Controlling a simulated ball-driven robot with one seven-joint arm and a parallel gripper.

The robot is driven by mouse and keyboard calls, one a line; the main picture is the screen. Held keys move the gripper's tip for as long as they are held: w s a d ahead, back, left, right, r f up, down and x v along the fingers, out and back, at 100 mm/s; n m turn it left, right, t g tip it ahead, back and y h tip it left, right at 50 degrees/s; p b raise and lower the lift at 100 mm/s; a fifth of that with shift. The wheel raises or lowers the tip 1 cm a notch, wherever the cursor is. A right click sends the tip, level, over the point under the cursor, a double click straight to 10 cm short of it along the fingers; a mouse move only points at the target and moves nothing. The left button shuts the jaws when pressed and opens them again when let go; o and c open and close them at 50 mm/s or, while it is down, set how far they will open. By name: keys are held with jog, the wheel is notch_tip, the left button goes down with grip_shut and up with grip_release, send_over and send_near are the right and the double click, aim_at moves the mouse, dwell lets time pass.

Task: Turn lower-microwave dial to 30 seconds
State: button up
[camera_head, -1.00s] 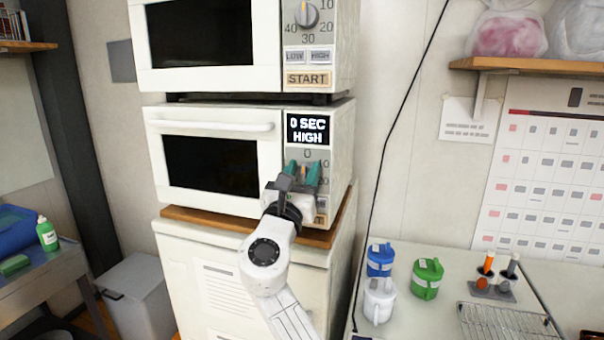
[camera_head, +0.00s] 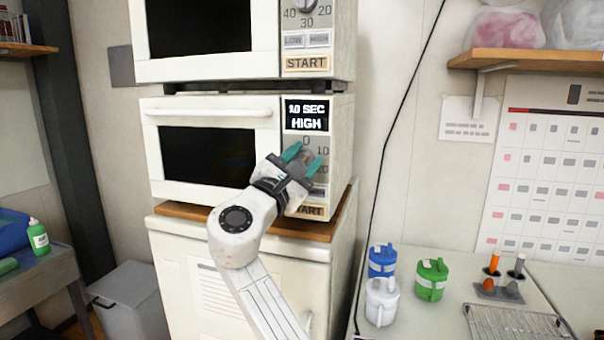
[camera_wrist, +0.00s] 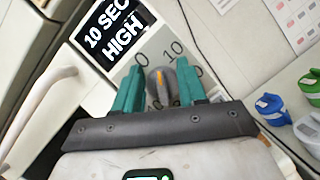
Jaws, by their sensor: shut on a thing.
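The lower microwave (camera_head: 220,150) is white with a dark door window and a long handle. Its display (camera_head: 306,115) reads 10 SEC HIGH, and the wrist view display (camera_wrist: 112,30) reads the same. The grey dial (camera_wrist: 160,86) has an orange pointer mark and sits between my teal fingers in the wrist view. My gripper (camera_head: 301,159) is shut on the dial and tilted in the head view. The numbers 0 and 10 show above the dial; the lower numbers are partly hidden by my fingers. The START button (camera_head: 310,211) is partly behind my gripper.
The upper microwave (camera_head: 207,66) stands directly above. A wooden board (camera_head: 290,229) lies under the lower one, on a white cabinet (camera_head: 190,240). Blue, white and green lidded containers (camera_head: 432,279) stand on the counter at right. A black cable hangs down the wall.

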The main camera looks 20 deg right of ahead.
jog(key=m+g+b, duration=0.1)
jog(key=m, duration=0.1)
jog(key=m+g, duration=0.1)
jog(key=m, duration=0.1)
jog(key=shift+f+m+b, duration=0.2)
jog(key=shift+m+b, duration=0.15)
jog(key=shift+m, duration=0.05)
jog(key=m+g, duration=0.1)
jog(key=m, duration=0.3)
jog(key=shift+s+d+f+g+b, duration=0.1)
jog(key=shift+g+b, duration=0.25)
jog(key=shift+g, duration=0.05)
jog(key=m+g+y, duration=0.1)
jog(key=m, duration=0.2)
jog(key=shift+f+m, duration=0.1)
jog(key=shift+m, duration=0.3)
jog(key=shift+w+a+f+m+t+y+b, duration=0.1)
jog(key=shift+f+m+t+y+b, duration=0.1)
jog(key=shift+m+y, duration=1.55)
jog(key=shift+w+a+f+m+t+y+b, duration=0.15)
jog(key=shift+m+y, duration=0.55)
jog(key=shift+m, duration=2)
jog(key=shift+s+a+f+m+t+y+b, duration=0.2)
jog(key=shift+m+y, duration=1.05)
jog(key=shift+m, duration=1)
jog(key=shift+w+d, duration=0.15)
jog(key=shift+w, duration=0.05)
